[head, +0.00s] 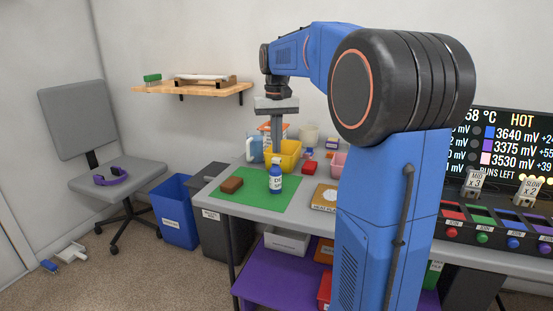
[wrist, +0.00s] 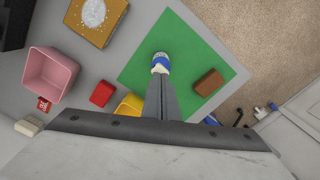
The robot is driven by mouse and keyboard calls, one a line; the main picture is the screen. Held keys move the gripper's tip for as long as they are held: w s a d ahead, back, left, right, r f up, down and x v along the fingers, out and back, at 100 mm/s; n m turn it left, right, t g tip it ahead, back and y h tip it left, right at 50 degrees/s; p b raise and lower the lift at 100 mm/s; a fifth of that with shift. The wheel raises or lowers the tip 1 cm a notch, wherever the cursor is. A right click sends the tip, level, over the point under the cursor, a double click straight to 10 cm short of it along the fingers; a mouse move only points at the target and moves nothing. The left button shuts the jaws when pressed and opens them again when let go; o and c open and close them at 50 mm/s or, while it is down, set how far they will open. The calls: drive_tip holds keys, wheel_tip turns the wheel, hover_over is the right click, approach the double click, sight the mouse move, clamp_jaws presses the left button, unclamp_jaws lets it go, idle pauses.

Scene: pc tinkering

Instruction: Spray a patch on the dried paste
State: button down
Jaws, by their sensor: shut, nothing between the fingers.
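A small blue bottle (head: 276,178) with a white label stands upright on the green mat (head: 245,203). In the wrist view the bottle (wrist: 160,62) shows just past my fingertips. My gripper (head: 276,154) is shut and empty, pointing down above the mat near the bottle; its fingers (wrist: 160,80) also show in the wrist view. A tan plate labelled as a heat plate (head: 325,196) lies right of the mat. In the wrist view this plate (wrist: 112,28) carries a round whitish patch (wrist: 93,12); I cannot tell whether that is the dried paste.
A brown block (head: 232,185) lies on the mat. A yellow bin (head: 284,160), a red block (head: 309,168) and a pink bin (head: 338,163) stand behind. A blue bin (head: 175,212) stands on the floor. A screen (head: 510,150) and coloured buttons are at right.

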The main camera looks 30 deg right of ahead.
drive_tip(key=shift+f, duration=1.3)
idle(0.4)
drive_tip(key=shift+r, duration=1.3)
drive_tip(key=shift+r, duration=0.1)
drive_tip(key=shift+r, duration=2.4)
drive_tip(key=s+a+f+n+t, duration=0.1)
drive_tip(key=s+a+f, duration=0.4)
drive_tip(key=s, duration=0.5)
drive_tip(key=s+a+f+n+t, duration=0.2)
drive_tip(key=s+a+f, duration=0.3)
drive_tip(key=s+f, duration=0.4)
drive_tip(key=s+a+f+n+t, duration=0.1)
drive_tip(key=s+a+f, duration=0.4)
drive_tip(key=s, duration=0.6)
wheel_tip(320, 180, down, 2)
drive_tip(key=shift+a+f+t, duration=0.1)
drive_tip(key=shift+a+t, duration=0.3)
